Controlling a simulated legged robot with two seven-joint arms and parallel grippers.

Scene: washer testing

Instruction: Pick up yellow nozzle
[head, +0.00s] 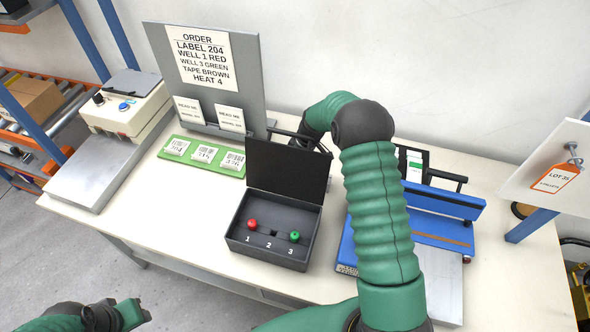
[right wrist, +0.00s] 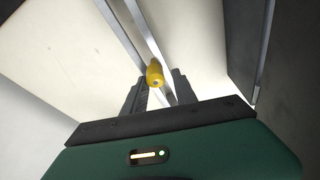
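The yellow nozzle (right wrist: 154,73) is a small rounded cylinder, seen in the right wrist view. It lies between and just beyond the fingertips of my right gripper (right wrist: 158,82). The fingers are apart, with visible gaps beside the nozzle, so the gripper looks open around it. In the head view the nozzle and right gripper's fingertips are hidden behind the raised black lid and my arm. My left gripper (head: 142,312) is low at the left, away from the table's objects; its finger opening is unclear.
An open black case (head: 275,250) holds a red piece (head: 252,224) and a green piece (head: 294,237). A grey order board (head: 248,75) stands behind a green label mat (head: 170,148). A blue machine (head: 425,228) stands right of my arm. Pale metal rails (right wrist: 138,28) run near the nozzle.

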